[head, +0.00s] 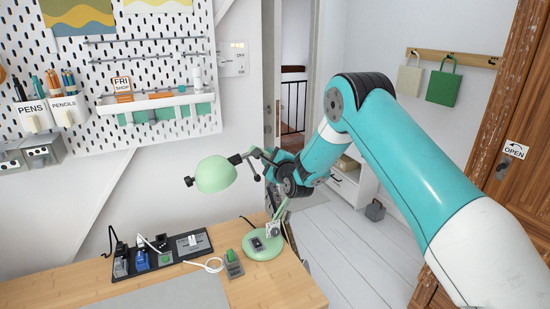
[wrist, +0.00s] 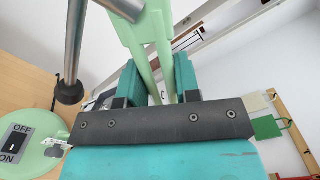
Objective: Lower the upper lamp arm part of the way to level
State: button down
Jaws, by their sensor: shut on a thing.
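The pale green desk lamp stands on its round base (head: 264,246) at the desk's right end. Its domed shade (head: 216,175) hangs out to the left, with a dark joint behind it. In the head view my gripper (head: 270,164) is at the lamp's arm, right of the shade, and hides most of the upper arm. In the wrist view my gripper (wrist: 157,88) is shut on the green upper lamp arm (wrist: 149,35), whose struts pass between the two teal fingers. The lower lamp arm (head: 281,213) rises from the base, tilted right.
A black tray (head: 160,260) with chargers lies on the desk (head: 90,283) left of the base. A small grey-green block (head: 233,264) sits beside the base. A pegboard (head: 150,70) with shelf and cups fills the wall behind. Open floor lies right of the desk.

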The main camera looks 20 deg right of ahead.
jog(key=shift+a+f+n+b, duration=0.25)
jog(key=shift+f+n+b, duration=0.15)
jog(key=shift+f, duration=0.15)
jog(key=shift+a+f+n+b, duration=0.2)
jog(key=shift+f+n+b, duration=0.1)
jog(key=shift+f+n, duration=0.15)
jog(key=c, duration=0.8)
grip_release()
jog(key=shift+s, duration=0.15)
jog(key=s+b, duration=0.4)
jog(key=s, duration=0.1)
jog(key=s+b, duration=0.4)
jog(key=s, duration=0.2)
jog(key=s+b, duration=0.3)
jog(key=s, duration=0.3)
jog(key=shift+s+d+b, duration=0.1)
jog(key=shift+d+b, duration=0.2)
jog(key=shift+b, duration=0.1)
